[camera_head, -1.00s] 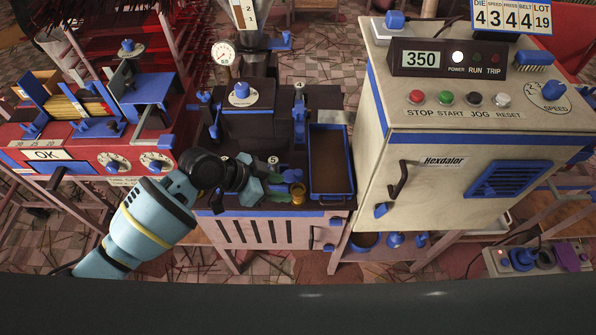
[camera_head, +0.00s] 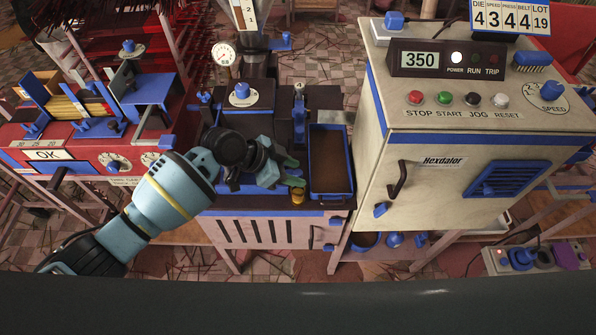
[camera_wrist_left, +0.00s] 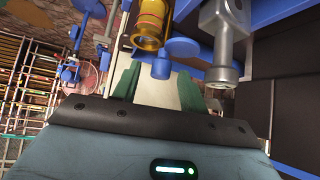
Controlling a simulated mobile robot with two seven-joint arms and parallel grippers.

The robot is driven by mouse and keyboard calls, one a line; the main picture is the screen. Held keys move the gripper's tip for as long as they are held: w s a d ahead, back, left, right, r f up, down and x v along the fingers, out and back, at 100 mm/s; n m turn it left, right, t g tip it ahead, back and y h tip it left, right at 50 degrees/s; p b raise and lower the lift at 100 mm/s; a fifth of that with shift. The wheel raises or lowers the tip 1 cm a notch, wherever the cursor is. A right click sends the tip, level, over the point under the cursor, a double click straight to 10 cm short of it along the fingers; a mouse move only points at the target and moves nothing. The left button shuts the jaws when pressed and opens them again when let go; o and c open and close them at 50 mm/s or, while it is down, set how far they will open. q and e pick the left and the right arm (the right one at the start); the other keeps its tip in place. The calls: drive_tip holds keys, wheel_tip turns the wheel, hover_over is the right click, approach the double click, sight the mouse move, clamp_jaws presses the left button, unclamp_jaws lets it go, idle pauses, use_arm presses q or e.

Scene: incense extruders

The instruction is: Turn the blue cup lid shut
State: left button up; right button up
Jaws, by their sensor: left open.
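A small brass cup (camera_head: 298,197) stands at the front of the dark machine top, left of the blue-rimmed tray. In the left wrist view the brass body (camera_wrist_left: 150,22) is near the top centre. A round blue piece (camera_wrist_left: 181,47) and a short blue cylinder (camera_wrist_left: 162,67) show close to it; I cannot tell which is the lid. My left gripper (camera_head: 291,171) is at the cup, with green fingers apart. In the left wrist view the open gripper (camera_wrist_left: 158,88) has the blue cylinder just beyond and between its fingertips. Contact cannot be seen. My right gripper is not in view.
The blue-rimmed tray (camera_head: 331,194) stands just right of the gripper. A pale control cabinet (camera_head: 425,175) rises further right. A grey metal cylinder (camera_wrist_left: 223,45) hangs close to the right finger in the wrist view. A red bench (camera_head: 82,165) is at the left.

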use_arm(q)
drive_tip(key=shift+x, duration=0.95)
